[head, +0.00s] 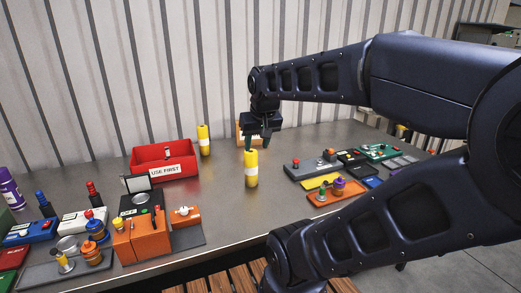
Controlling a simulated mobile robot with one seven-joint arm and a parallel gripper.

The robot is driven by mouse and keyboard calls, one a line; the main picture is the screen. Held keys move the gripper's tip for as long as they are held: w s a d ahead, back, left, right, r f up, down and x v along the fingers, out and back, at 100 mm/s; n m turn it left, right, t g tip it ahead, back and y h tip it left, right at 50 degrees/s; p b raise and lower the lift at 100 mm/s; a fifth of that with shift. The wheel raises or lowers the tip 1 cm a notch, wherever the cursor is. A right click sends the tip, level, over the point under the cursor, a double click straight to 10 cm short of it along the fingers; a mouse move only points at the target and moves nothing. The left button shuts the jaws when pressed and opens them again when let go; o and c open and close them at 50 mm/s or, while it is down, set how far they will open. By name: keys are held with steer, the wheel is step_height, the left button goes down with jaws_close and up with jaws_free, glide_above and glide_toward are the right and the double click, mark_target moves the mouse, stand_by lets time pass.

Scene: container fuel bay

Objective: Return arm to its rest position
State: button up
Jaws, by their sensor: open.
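My arm reaches in from the right over the grey metal bench (223,208). My gripper (257,146) points down, with its dark fingertips just above and behind a yellow cylinder (251,170) with a white band, which stands upright on the bench. The gripper is open and I see nothing held in it. Whether the fingertips touch the cylinder's top cannot be told from this view. A second yellow cylinder (204,140) stands upright farther back, beside the red bin. My arm links hide part of the right side of the bench.
A red bin (165,170) labelled "USE FIRST" stands at the left back. An orange block (142,236) and several small devices crowd the left front. An orange tray (336,193) and several boards lie at the right. A corrugated wall (190,70) rises behind. The bench's middle is mostly clear.

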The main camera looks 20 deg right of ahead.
steer(key=shift+s+d+f, duration=0.1)
steer(key=shift+s+f, duration=0.25)
steer(key=shift+s, duration=0.2)
steer(key=shift+s+d+f, duration=0.1)
steer(key=shift+s+f, duration=0.25)
steer(key=shift+s, duration=0.2)
stand_by(0.6)
